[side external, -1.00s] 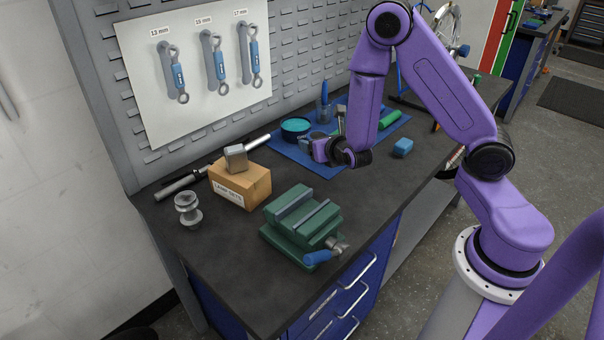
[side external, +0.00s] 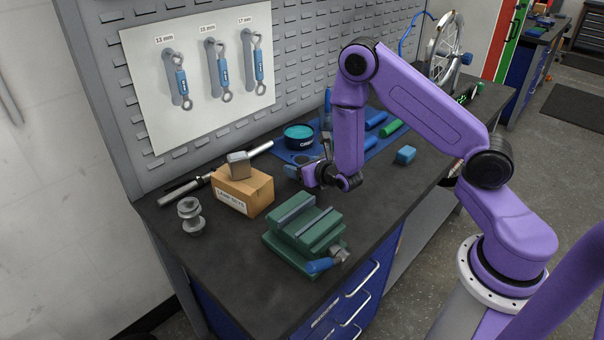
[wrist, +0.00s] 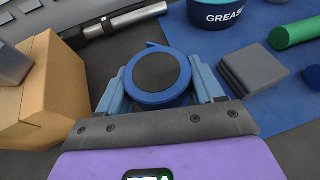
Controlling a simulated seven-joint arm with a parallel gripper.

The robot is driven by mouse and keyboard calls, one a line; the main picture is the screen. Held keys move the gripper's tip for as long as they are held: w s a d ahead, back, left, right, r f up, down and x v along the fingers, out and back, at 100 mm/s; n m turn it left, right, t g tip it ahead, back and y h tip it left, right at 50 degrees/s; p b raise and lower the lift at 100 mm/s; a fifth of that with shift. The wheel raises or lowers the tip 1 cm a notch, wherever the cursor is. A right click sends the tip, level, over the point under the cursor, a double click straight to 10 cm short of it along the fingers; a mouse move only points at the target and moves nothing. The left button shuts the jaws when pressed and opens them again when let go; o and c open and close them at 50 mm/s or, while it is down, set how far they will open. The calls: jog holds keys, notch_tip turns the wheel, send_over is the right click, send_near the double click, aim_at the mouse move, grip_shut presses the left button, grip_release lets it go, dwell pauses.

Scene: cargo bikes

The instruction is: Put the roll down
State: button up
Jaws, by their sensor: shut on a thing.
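The roll (wrist: 160,99) is a blue ring of tape with a dark grey centre, seen from above in the wrist view. My gripper (wrist: 160,86) is shut on it, with one blue-grey finger on each side. In the side view my gripper (side external: 296,172) is low over the dark workbench (side external: 230,270), between the cardboard box and the blue mat. The roll is hard to make out there. I cannot tell whether its underside touches the bench.
A cardboard box (side external: 240,193) with a grey block (side external: 239,165) on top stands to the left. A green vise (side external: 304,232) is in front. The grease tin (side external: 299,137) sits on the blue mat (side external: 374,146) behind. A metal tool (side external: 187,189) lies behind the box.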

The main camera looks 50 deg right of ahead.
jog(key=shift+f, duration=1.15)
jog(key=shift+f, duration=0.2)
jog(key=o, duration=1)
jog(key=shift+o, duration=0.2)
jog(key=shift+r, duration=0.1)
jog(key=shift+s+r, duration=0.1)
jog(key=shift+r, duration=0.05)
jog(key=shift+v, duration=5.85)
jog(key=shift+r, duration=0.15)
